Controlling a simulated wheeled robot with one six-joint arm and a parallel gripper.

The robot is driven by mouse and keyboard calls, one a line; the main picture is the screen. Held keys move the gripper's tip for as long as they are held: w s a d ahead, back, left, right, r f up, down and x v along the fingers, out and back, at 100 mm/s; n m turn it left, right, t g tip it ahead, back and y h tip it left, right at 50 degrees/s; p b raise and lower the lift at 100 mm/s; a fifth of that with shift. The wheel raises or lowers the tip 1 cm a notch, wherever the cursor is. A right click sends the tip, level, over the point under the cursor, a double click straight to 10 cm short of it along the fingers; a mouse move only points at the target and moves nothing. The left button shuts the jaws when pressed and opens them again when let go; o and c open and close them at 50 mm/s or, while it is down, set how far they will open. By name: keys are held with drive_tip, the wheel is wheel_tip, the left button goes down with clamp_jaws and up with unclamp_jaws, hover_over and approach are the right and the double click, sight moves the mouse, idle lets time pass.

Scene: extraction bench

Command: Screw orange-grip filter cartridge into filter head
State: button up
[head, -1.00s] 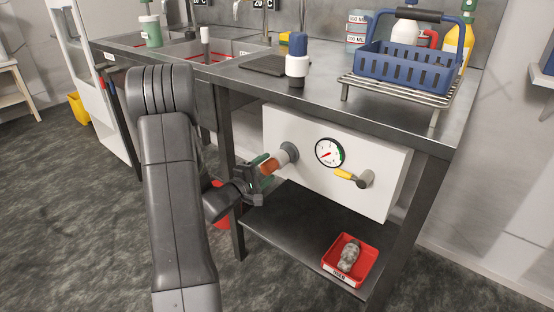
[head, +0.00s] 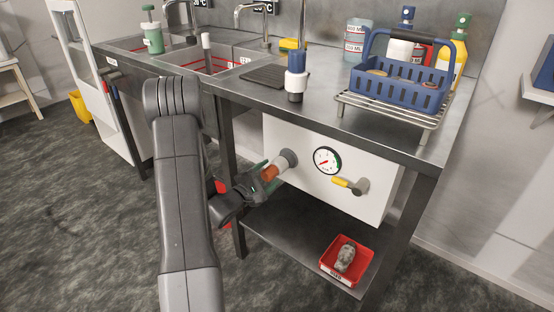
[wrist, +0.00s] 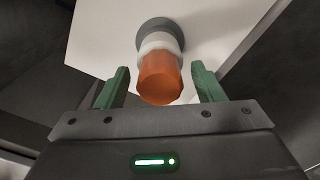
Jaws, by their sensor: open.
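The filter cartridge has an orange grip (head: 269,173) and a white collar. It points out from the grey round filter head (head: 289,157) on the front of the white panel. In the wrist view the orange grip (wrist: 160,80) is in the middle, with its white collar against the grey filter head (wrist: 160,25). My gripper (head: 265,177) is open, its green fingers on either side of the cartridge. In the wrist view my gripper (wrist: 160,84) shows a gap between each finger and the grip. The joint inside the filter head is hidden.
The white panel (head: 300,180) also carries a gauge (head: 327,160) and a yellow-handled valve (head: 347,184). The steel bench top (head: 330,118) overhangs it. A red tray (head: 330,268) sits on the lower shelf. A blue basket (head: 400,92) and a blue-and-white cartridge (head: 296,72) stand above.

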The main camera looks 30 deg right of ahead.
drive_tip(key=n+p, duration=0.4)
drive_tip(key=shift+r+p, duration=0.3)
drive_tip(key=shift+f+n+p, duration=0.15)
drive_tip(key=shift+n+p, duration=0.5)
drive_tip(key=shift+n, duration=0.25)
drive_tip(key=shift+f, duration=0.15)
drive_tip(key=c, duration=1.1)
drive_tip(key=shift+f+m+b, duration=0.2)
drive_tip(key=shift+m+b, duration=0.7)
drive_tip(key=shift+b, duration=0.05)
drive_tip(key=m+b, duration=0.3)
drive_tip(key=m, duration=0.1)
drive_tip(key=shift+m, duration=0.4)
drive_tip(key=m+b, duration=0.4)
drive_tip(key=m, duration=0.2)
drive_tip(key=o, duration=1.2)
drive_tip(key=shift+r, duration=0.2)
